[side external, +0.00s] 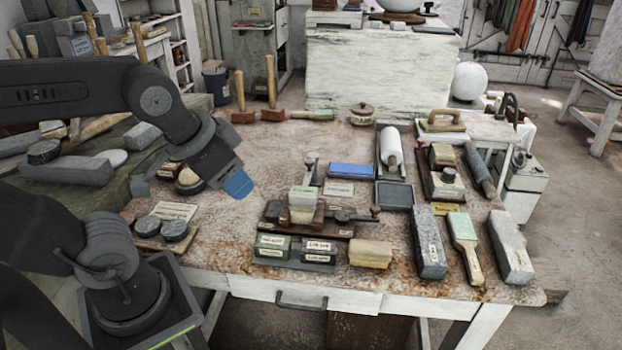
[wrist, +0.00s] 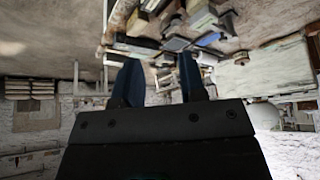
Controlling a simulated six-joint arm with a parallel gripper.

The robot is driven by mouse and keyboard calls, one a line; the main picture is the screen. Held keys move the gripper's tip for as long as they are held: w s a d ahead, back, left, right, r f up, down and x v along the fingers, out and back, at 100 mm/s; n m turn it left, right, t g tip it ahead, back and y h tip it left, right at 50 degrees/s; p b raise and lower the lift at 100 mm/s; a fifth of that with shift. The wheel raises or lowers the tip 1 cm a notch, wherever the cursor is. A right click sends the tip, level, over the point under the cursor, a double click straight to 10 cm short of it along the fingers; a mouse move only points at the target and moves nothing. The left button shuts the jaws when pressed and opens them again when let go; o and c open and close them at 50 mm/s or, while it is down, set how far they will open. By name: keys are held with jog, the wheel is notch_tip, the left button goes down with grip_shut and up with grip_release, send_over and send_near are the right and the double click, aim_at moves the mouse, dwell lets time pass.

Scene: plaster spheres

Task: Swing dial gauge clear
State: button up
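No dial face can be made out, so I cannot say for certain which item is the dial gauge. A fixture (side external: 335,233) on a dark wooden base sits mid-bench, with a pale block (side external: 302,197) on it and a bar with a dark knob (side external: 375,211) reaching right. A short post with a grey round head (side external: 312,157) stands just behind. A small round-topped piece (side external: 448,174) sits on a wooden block farther right. My gripper (side external: 239,186) is in the air left of the fixture, touching nothing. In the wrist view its two blue fingers (wrist: 159,78) are apart and empty.
Labelled boxes (side external: 296,250) and a yellow block (side external: 371,253) line the front. A blue block (side external: 352,170) lies behind the fixture. Stone bars (side external: 430,243) and a brush (side external: 465,245) are at right. Lidded tins (side external: 174,229) sit front left. Bare bench (side external: 275,150) lies behind my gripper.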

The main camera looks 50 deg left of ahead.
jog(key=w+r, duration=0.1)
jog(key=w, duration=0.1)
jog(key=w+r+m+g, duration=0.1)
jog(key=w, duration=0.2)
jog(key=w+r+m+g, duration=0.1)
jog(key=w, duration=0.1)
jog(key=shift+w+a+r+y, duration=0.2)
jog(key=shift+w+a+y, duration=0.05)
jog(key=shift+w+y, duration=0.1)
grip_shut()
jog(key=w+f+m+g+y, duration=0.1)
jog(key=w+f+m+g, duration=0.2)
jog(key=w, duration=0.8)
jog(key=w+f+m+g+y, duration=0.1)
jog(key=w+f+m+g, duration=0.2)
jog(key=w+f, duration=0.4)
jog(key=w+m, duration=0.1)
jog(key=w, duration=0.3)
jog(key=shift+a+g, duration=0.4)
jog(key=shift+y, duration=0.25)
